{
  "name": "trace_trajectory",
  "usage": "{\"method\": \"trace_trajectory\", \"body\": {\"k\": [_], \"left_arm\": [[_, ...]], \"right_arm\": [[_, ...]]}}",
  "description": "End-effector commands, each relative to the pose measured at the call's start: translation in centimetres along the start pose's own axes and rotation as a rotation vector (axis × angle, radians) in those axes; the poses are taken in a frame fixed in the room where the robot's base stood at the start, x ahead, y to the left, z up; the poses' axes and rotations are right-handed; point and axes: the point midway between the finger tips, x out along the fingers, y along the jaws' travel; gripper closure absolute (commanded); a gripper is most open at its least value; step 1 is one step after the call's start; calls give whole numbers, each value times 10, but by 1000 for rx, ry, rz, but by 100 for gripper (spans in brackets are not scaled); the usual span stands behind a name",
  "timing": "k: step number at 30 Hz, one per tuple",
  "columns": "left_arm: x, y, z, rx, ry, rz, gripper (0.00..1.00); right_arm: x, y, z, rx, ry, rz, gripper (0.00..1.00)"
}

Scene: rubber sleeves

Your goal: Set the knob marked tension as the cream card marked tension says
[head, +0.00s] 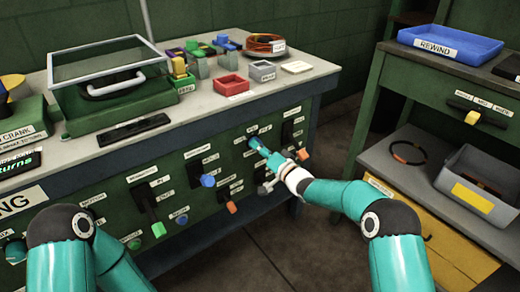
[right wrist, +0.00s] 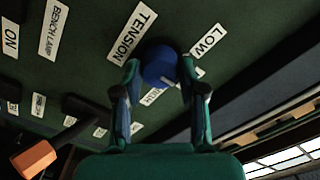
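The blue tension knob (right wrist: 160,66) sits on the dark green panel, with the label TENSION (right wrist: 132,34) to its left and LOW (right wrist: 208,40) to its right in the right wrist view. My right gripper (right wrist: 160,78) has one finger on each side of the knob, close to its edges; whether both fingers press on it is unclear. In the head view my right gripper (head: 262,147) is at the bench front and mostly covers the knob. A cream card (head: 297,67) lies on the bench top, its writing too small to read. My left gripper is out of view.
An orange knob or handle (right wrist: 33,159) is nearby on the panel. Other switches and knobs, including a blue knob (head: 208,181), line the bench front (head: 110,190). A red tray (head: 231,86) stands on the bench. A side cabinet with a blue tray (head: 450,42) stands right.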

Motion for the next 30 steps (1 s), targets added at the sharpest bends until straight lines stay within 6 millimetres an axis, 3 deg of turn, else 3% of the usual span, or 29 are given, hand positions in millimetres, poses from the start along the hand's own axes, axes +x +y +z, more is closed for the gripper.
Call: {"method": "trace_trajectory", "body": {"k": [1, 4, 17, 23, 30], "left_arm": [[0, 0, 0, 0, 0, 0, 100], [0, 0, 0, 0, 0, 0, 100], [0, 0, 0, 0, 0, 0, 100], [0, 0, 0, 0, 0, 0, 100], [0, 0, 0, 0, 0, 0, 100]], "right_arm": [[-1, 3, -3, 2, 5, 6, 52], [-1, 3, -2, 1, 4, 5, 35], [-4, 1, -1, 0, 1, 2, 35], [-23, 1, -1, 1, 1, 3, 35], [-65, 2, -1, 1, 1, 4, 35]]}}
